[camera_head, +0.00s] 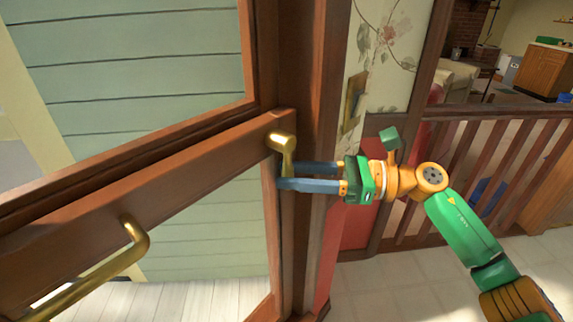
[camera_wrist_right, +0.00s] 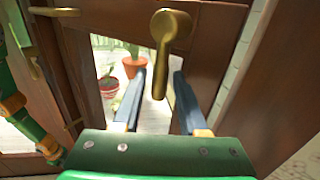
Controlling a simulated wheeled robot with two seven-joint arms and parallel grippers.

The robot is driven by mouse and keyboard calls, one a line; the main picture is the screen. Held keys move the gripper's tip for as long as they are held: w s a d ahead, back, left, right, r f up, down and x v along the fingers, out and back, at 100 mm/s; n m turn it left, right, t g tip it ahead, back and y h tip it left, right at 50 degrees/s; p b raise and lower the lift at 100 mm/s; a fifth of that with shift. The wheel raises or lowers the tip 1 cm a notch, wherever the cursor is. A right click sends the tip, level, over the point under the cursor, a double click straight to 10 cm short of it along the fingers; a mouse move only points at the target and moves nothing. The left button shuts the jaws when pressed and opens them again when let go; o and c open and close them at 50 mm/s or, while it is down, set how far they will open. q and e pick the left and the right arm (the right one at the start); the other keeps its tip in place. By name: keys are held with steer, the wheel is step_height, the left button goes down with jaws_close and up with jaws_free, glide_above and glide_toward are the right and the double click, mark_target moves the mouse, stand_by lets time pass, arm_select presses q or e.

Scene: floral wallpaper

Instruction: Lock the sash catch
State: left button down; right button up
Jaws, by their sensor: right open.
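The brass sash catch (camera_head: 283,143) sits on the brown wooden sash (camera_head: 200,160) near its right edge, beside the upright frame. In the right wrist view its round base and lever (camera_wrist_right: 160,65) show, with the lever hanging straight down. My right gripper (camera_head: 290,175) points left at the catch. Its two blue fingers are open, and in the right wrist view (camera_wrist_right: 161,76) the lever hangs between them, with a gap on the left. I cannot tell whether the right finger touches it. My left gripper is not in view.
A long brass pull handle (camera_head: 95,280) sticks out of the sash at lower left. The upright wooden post (camera_head: 308,100) stands just right of the catch. A wooden railing (camera_head: 490,165) is behind my right arm. A potted plant (camera_wrist_right: 134,66) stands beyond the glass.

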steer(key=shift+w+a, duration=0.15)
steer(key=shift+a, duration=0.65)
steer(key=shift+d, duration=0.15)
jaws_close()
stand_by(0.6)
